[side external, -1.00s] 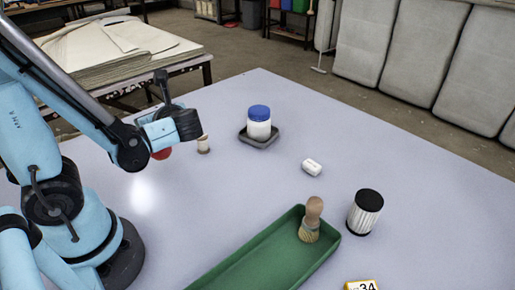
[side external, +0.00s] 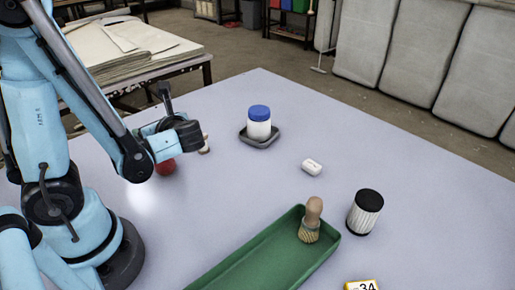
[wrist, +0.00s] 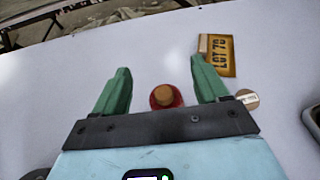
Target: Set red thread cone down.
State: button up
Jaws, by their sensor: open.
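The red thread cone (wrist: 165,97) shows end-on in the wrist view, a tan core ringed with red. It lies between the two green fingers, with a gap on each side. In the side view the cone (side external: 165,167) shows below my gripper (side external: 188,135), partly hidden by the arm, and appears to rest on the pale table. My gripper (wrist: 160,66) is open in the wrist view, its fingers spread wide around the cone.
A small spool (side external: 204,146) stands close by, partly hidden by my gripper. A yellow LOT 70 tag (wrist: 219,53) lies near it. A blue-lidded jar (side external: 259,124) stands on a dark tray. A green tray (side external: 230,263) holds a brush (side external: 311,222).

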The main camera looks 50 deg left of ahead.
jog(key=w+d+r+n+t+h, duration=0.1)
jog(key=w+d+n+t+h, duration=0.2)
jog(key=d+n+h, duration=0.3)
jog(key=w+d+r+n+t+h, duration=0.2)
jog(key=w+d+n+t+h, duration=0.2)
jog(key=d+n+h, duration=0.3)
jog(key=d+n, duration=0.2)
jog(key=n, duration=0.3)
jog(key=shift+d+r+h, duration=0.2)
jog(key=shift+r+h, duration=0.1)
